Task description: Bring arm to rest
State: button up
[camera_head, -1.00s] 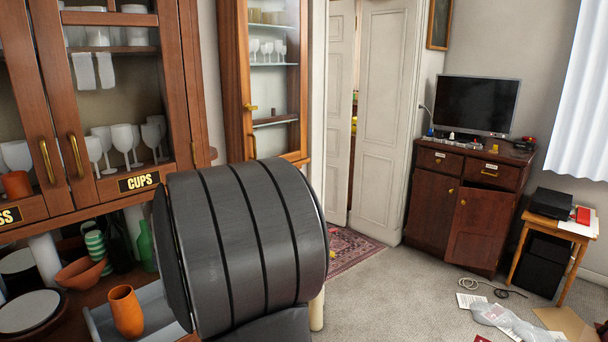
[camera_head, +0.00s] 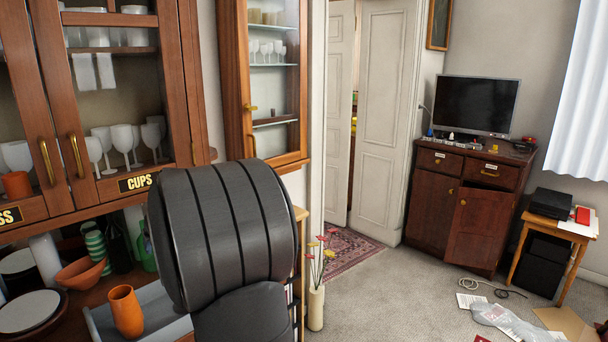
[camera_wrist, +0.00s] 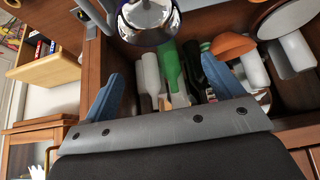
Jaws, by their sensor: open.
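My gripper (camera_wrist: 162,68) shows in the wrist view as two blue fingers set wide apart. Nothing is held between them. Beyond the fingers are a green bottle (camera_wrist: 170,66) and a white cylinder (camera_wrist: 150,72), apparently standing in the wooden cupboard. In the head view my large dark arm link fills the lower middle and hides the gripper.
A wooden cabinet with a CUPS label (camera_head: 138,183) stands at left. Below it are an orange cup (camera_head: 126,312), an orange bowl (camera_head: 82,273) and plates (camera_head: 28,311). A flower vase (camera_head: 316,305) stands right of my arm. Papers and a plastic bag (camera_head: 500,316) lie on the carpet.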

jog(key=w+d+m+t+h, duration=0.15)
jog(key=w+d+m, duration=0.3)
jog(key=d, duration=0.65)
jog(key=w+d+m+t+h, duration=0.1)
jog(key=w+d+m+h, duration=0.3)
jog(key=d, duration=0.8)
jog(key=w+a+f, duration=0.1)
jog(key=a+f, duration=0.8)
jog(key=a, duration=0.2)
jog(key=shift+w+a+y, duration=0.35)
jog(key=shift+y, duration=0.1)
